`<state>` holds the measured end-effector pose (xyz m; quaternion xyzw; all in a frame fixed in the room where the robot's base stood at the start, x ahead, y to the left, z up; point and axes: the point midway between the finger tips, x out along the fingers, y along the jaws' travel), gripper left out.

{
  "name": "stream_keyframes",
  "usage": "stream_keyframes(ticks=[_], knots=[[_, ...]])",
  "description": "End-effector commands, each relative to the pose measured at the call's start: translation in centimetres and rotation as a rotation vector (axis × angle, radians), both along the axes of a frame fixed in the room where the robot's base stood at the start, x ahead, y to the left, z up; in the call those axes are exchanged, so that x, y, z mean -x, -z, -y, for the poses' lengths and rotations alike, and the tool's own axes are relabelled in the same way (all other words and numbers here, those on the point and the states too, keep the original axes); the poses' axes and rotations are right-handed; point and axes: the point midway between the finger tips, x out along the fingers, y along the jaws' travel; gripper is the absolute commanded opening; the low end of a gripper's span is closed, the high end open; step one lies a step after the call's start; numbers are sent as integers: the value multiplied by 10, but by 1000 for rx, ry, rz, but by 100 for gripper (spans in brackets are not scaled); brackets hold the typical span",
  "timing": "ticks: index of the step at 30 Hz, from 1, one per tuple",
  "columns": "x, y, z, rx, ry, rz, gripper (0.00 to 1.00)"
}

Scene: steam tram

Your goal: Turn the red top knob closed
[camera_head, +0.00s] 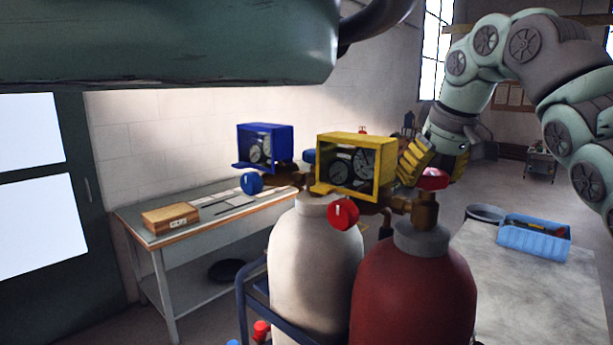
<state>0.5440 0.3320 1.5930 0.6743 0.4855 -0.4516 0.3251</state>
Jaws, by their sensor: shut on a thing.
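The red top knob (432,180) sits on the brass valve (424,212) above the dark red cylinder (415,290). My gripper (433,172) comes in from the upper right, with its yellow striped fingers on either side of the knob. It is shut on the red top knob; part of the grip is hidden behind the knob. A second red knob (343,214) with a white mark faces forward below the yellow gauge box (356,167). How far the top knob is turned cannot be told.
A white cylinder (315,262) stands left of the red one. A blue gauge box (265,147) and blue knob (251,183) are behind. A workbench (170,232) with a wooden box (171,217) stands left. A blue crate (534,240) sits on the right table (525,285).

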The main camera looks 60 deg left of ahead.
Motion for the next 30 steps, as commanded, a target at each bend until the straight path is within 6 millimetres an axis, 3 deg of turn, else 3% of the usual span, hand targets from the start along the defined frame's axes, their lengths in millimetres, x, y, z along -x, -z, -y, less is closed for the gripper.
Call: stream_keyframes(ticks=[11,12,20,30], knots=[[1,-1,-2,-7,0,1,30],[1,-1,-2,-8,0,2,72],[0,0,-1,-4,1,1,99],[0,0,0,-2,2,1,100]])
